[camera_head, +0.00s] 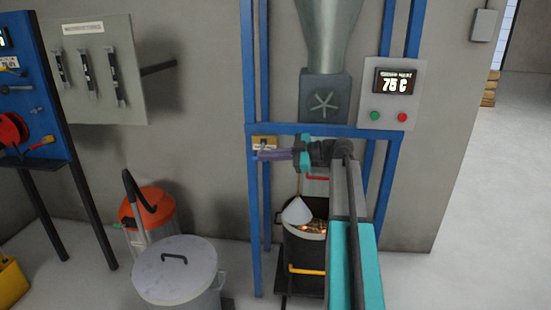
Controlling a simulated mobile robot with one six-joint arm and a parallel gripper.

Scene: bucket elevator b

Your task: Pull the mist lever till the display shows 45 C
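The display (396,80) on a grey panel at the upper right reads 75 C. A small yellow-brown plate (264,142) is fixed to the left post of the blue frame; it may carry the mist lever, but the lever itself is too small and too covered to make out. My gripper (262,155) reaches left from my teal and grey arm, with its purplish fingers just below and in front of that plate. I cannot tell whether the fingers touch anything or how far apart they are.
A dark bucket (304,250) with glowing contents stands under the metal chute (325,95), inside the blue frame (249,200). A lidded grey bin (175,270) and an orange-topped vacuum (150,204) stand to the left. Open floor (480,180) lies at the right.

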